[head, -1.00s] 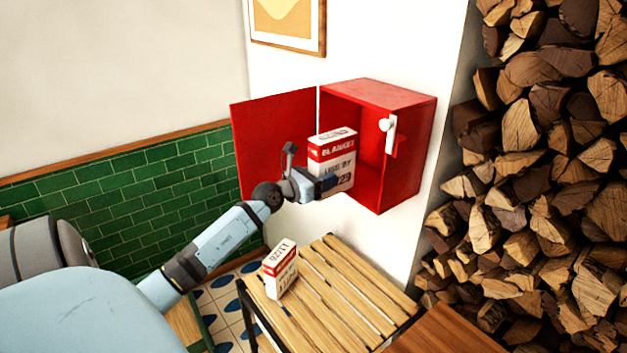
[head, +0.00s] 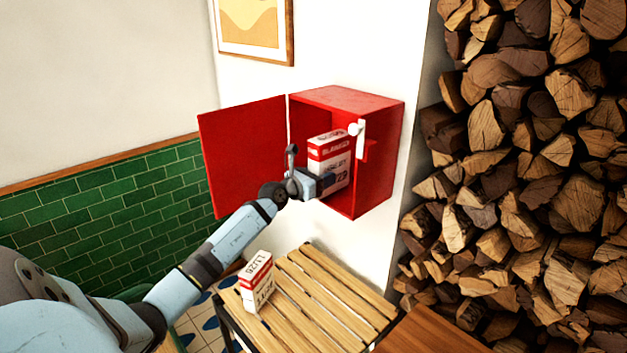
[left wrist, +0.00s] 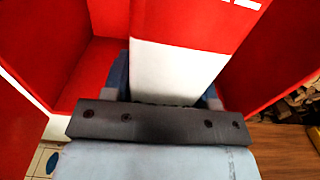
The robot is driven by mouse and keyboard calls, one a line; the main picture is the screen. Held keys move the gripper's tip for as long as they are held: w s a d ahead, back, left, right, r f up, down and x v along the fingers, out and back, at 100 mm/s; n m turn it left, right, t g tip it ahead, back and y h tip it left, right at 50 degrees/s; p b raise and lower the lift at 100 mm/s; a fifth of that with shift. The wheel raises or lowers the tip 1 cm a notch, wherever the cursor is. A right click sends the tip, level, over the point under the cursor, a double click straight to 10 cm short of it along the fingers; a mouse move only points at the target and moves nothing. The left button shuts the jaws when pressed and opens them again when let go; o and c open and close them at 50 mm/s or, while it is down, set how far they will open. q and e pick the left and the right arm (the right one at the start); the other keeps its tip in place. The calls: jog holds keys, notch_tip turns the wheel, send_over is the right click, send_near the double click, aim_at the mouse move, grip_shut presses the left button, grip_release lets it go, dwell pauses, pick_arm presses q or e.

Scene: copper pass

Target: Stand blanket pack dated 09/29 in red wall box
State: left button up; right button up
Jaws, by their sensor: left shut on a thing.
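The red wall box (head: 384,170) hangs on the white wall with its door (head: 243,150) swung open to the left. My left gripper (head: 322,183) is shut on a red and white blanket pack (head: 330,152), held upright at the box's opening, at least partly inside. In the head view its date is partly hidden by my gripper. In the left wrist view the pack (left wrist: 180,70) stands between my fingers, with red box walls (left wrist: 95,70) on both sides. A second red and white pack (head: 257,283) stands on the slatted bench, marked 11/26. My right gripper is not in view.
The slatted wooden bench (head: 325,300) stands below the box. A brown wooden surface (head: 420,335) lies at its right. Stacked firewood (head: 530,180) fills the right side. Green tiles (head: 110,210) cover the lower left wall.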

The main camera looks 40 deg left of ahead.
pick_arm(q)
jog(key=shift+w+d+f+b, duration=0.15)
jog(key=shift+w+b, duration=0.45)
jog(key=shift+w, duration=1.9)
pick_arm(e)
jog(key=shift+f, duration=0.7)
pick_arm(q)
jog(key=o, duration=1.4)
jog(key=shift+d, duration=0.1)
jog(key=shift+s+f, duration=0.1)
jog(key=shift+s, duration=0.15)
jog(key=s, duration=0.9)
jog(key=s+a, duration=0.1)
jog(key=s, duration=0.3)
jog(key=shift+s+a, duration=0.1)
jog(key=shift+s, duration=0.1)
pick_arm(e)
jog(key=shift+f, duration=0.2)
